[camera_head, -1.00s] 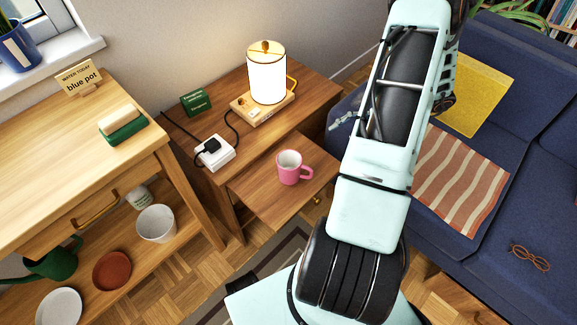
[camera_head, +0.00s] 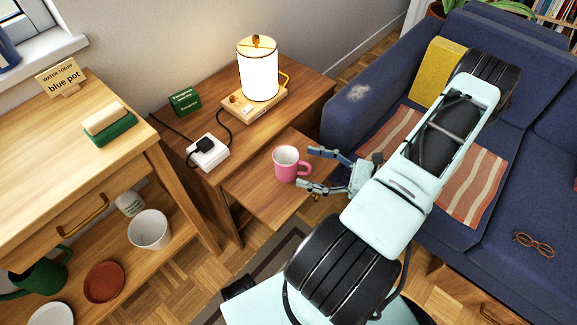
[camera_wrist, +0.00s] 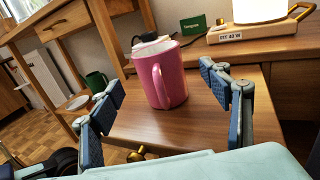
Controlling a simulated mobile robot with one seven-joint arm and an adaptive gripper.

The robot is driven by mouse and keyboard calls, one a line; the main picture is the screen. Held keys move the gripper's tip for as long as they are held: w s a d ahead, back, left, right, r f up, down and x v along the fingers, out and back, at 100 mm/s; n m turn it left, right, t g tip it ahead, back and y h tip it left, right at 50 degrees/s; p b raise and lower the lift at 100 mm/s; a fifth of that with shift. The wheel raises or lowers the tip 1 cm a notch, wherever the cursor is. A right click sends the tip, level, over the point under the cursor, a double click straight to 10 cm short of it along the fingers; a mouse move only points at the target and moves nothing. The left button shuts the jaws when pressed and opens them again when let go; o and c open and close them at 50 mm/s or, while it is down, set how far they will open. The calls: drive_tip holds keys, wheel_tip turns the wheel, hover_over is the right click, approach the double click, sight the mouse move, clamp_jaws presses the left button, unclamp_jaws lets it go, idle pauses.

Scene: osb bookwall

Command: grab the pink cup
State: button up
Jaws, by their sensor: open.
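The pink cup (camera_head: 288,165) stands upright on a low wooden shelf or drawer board (camera_head: 262,194) that juts out in front of the side table. Its handle faces right in the head view, toward my gripper. My gripper (camera_head: 306,169) is open, its two fingers pointing at the cup from the right. In the wrist view the cup (camera_wrist: 162,78) stands just ahead, between and beyond the open fingers of my gripper (camera_wrist: 160,95), its handle turned toward the camera. Nothing is held.
A lit lamp (camera_head: 258,70) on a wooden base, a white socket box (camera_head: 208,153) and a green sign (camera_head: 184,102) stand on the side table behind. A blue sofa (camera_head: 350,103) is to the right. A wooden bench (camera_head: 45,135) with pots is to the left.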

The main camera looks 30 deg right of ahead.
sight(299, 162)
drive_tip(key=x, duration=0.3)
drive_tip(key=b+x, duration=0.1)
drive_tip(key=x, duration=0.2)
drive_tip(key=shift+a+r, duration=0.1)
drive_tip(key=shift+r, duration=0.1)
drive_tip(key=c, duration=1.3)
drive_tip(key=shift+c, duration=0.8)
drive_tip(key=shift+r, duration=0.1)
